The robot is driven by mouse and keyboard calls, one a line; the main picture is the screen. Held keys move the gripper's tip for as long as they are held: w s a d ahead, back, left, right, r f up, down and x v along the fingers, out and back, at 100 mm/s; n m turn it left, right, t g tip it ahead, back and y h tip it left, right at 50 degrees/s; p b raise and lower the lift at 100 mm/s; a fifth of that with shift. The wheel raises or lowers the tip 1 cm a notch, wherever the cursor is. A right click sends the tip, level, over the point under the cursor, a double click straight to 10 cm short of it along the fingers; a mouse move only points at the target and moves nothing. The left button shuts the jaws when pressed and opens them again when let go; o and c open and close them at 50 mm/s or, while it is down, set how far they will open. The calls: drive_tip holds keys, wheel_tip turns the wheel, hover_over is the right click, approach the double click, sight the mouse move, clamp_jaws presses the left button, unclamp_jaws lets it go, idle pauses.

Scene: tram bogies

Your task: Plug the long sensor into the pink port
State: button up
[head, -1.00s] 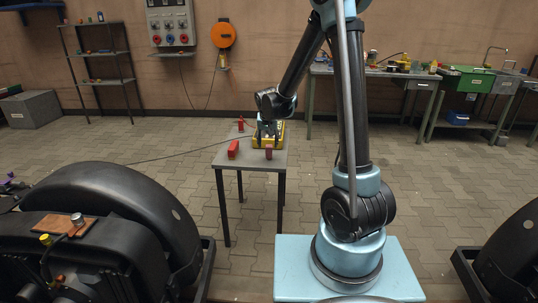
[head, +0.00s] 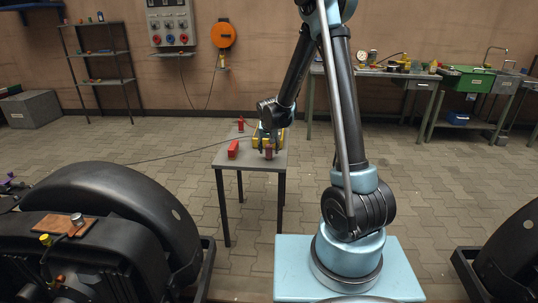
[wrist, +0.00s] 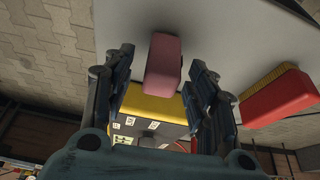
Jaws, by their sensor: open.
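My gripper (head: 268,142) is over the small grey table, its fingers pointing down. In the wrist view my gripper (wrist: 165,62) is open, with one finger on each side of a pink block (wrist: 163,68). The fingers appear apart from it, with a gap on both sides. The block shows in the head view as a small dark pink upright shape (head: 269,153) at the table's front right. A yellow box (wrist: 158,108) with small white labels and sockets lies beyond it, partly hidden by my gripper. I cannot make out a long sensor or a pink port for certain.
The grey table (head: 250,160) also holds a red brush (wrist: 277,95) and a small red object (head: 240,124). A black bogie (head: 110,215) fills the lower left. A workbench (head: 400,76) stands at the back right. Floor is clear around the table.

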sight(269, 145)
drive_tip(key=c, duration=1.1)
drive_tip(key=shift+r, duration=0.1)
wheel_tip(269, 145, up, 10)
drive_tip(key=shift+f, duration=0.1)
drive_tip(key=w+d+f, duration=0.1)
drive_tip(key=d+f, duration=0.2)
drive_tip(key=d, duration=0.5)
drive_tip(key=d+f, duration=0.4)
drive_tip(key=d, duration=0.4)
drive_tip(key=w+d+f, duration=0.1)
drive_tip(key=d+f, duration=0.2)
drive_tip(key=d, duration=0.5)
drive_tip(key=shift+w+d+f, duration=0.1)
drive_tip(key=shift+w+f, duration=0.2)
drive_tip(key=shift+f, duration=0.05)
